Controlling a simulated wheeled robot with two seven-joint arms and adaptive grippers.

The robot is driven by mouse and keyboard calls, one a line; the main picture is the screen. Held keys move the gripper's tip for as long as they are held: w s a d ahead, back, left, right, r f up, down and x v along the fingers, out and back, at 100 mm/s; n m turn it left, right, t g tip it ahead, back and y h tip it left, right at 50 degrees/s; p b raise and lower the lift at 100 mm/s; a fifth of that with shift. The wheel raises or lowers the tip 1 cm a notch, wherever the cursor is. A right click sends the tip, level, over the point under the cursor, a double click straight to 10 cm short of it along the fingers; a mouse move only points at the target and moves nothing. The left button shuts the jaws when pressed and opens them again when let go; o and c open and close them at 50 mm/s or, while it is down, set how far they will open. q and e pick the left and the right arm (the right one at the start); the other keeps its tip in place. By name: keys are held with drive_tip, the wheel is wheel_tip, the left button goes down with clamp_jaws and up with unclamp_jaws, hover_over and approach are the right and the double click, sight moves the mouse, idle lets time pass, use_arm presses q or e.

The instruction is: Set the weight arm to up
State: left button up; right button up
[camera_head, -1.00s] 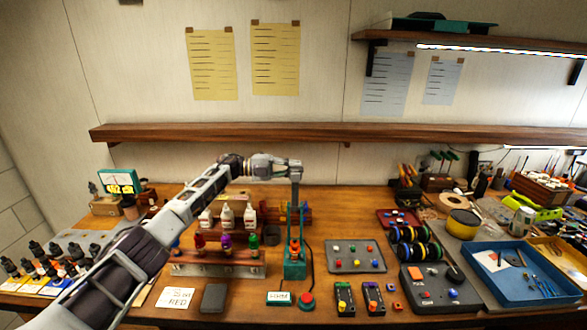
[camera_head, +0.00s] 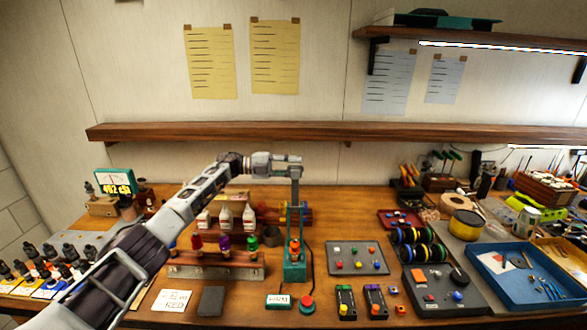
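A teal stand (camera_head: 294,271) stands near the middle of the bench, with an upright post and an orange-red part low on its front. A grey piece, which may be the weight arm, is at the top of the post; its exact position is hard to make out. My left gripper (camera_head: 297,163) is at the top of the post, overlapping that piece in view. Its fingers are too small and merged with the post to tell whether they are open or shut, or touching. My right gripper is not in view.
A rack of coloured bottles (camera_head: 215,263) stands left of the stand, with white bottles (camera_head: 226,217) behind. A small display box (camera_head: 278,301) and red button (camera_head: 307,303) are in front. A grey button panel (camera_head: 357,258) lies right. A wooden shelf (camera_head: 220,133) runs above my gripper.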

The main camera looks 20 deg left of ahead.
use_arm(q)
drive_tip(key=shift+s+f, duration=0.1)
drive_tip(key=shift+f, duration=0.05)
drive_tip(key=shift+s+a, duration=0.1)
drive_tip(key=shift+a, duration=0.4)
drive_tip(key=v, duration=1.1)
drive_tip(key=shift+d, duration=0.1)
idle(0.4)
